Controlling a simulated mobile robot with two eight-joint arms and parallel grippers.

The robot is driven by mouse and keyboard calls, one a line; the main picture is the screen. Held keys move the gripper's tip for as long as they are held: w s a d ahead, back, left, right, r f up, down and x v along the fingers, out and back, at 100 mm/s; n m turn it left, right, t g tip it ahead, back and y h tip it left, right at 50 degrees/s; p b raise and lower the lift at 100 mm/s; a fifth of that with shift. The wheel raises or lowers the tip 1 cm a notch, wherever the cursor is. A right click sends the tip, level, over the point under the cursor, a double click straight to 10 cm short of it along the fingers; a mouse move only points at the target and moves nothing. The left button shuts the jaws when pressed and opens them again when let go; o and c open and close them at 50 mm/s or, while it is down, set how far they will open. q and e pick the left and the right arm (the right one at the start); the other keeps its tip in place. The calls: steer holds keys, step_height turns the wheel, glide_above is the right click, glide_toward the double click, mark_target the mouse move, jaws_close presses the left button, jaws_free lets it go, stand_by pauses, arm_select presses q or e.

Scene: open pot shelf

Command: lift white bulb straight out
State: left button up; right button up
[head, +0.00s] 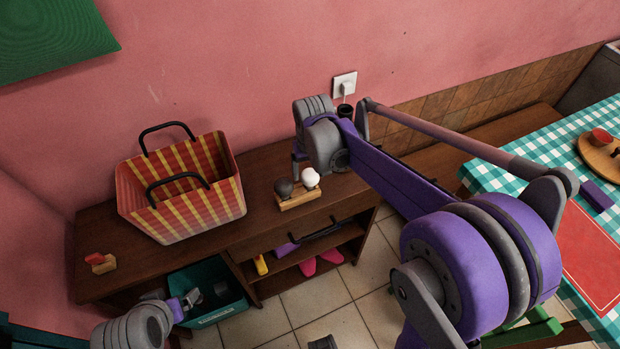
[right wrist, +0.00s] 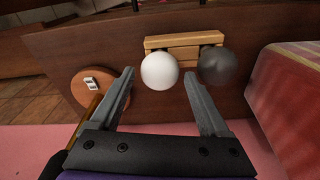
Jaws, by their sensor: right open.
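The white bulb (head: 310,178) stands in the right part of a small wooden holder (head: 299,200) on the shelf top, with a dark grey bulb (head: 284,188) beside it. In the right wrist view, the white bulb (right wrist: 160,71) appears between the tips of my open right gripper (right wrist: 163,85), apart from both fingers. The dark bulb (right wrist: 218,66) lies outside the right-hand finger there. In the head view my right wrist is just above the holder and its fingertips are hidden. My left gripper (head: 190,299) is low by the teal crate; its jaw state is unclear.
A striped basket (head: 190,205) stands left of the holder on the brown shelf (head: 255,215). A small block with a red top (head: 100,263) lies at the left end. The teal crate (head: 215,317) is below. A round brown disc (right wrist: 100,93) sits beside the left-hand finger.

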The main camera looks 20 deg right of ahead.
step_height(320, 180, down, 2)
steer(key=shift+w+f, duration=0.1)
steer(key=shift+w, duration=0.05)
steer(key=c, duration=0.7)
steer(key=shift+c, duration=0.2)
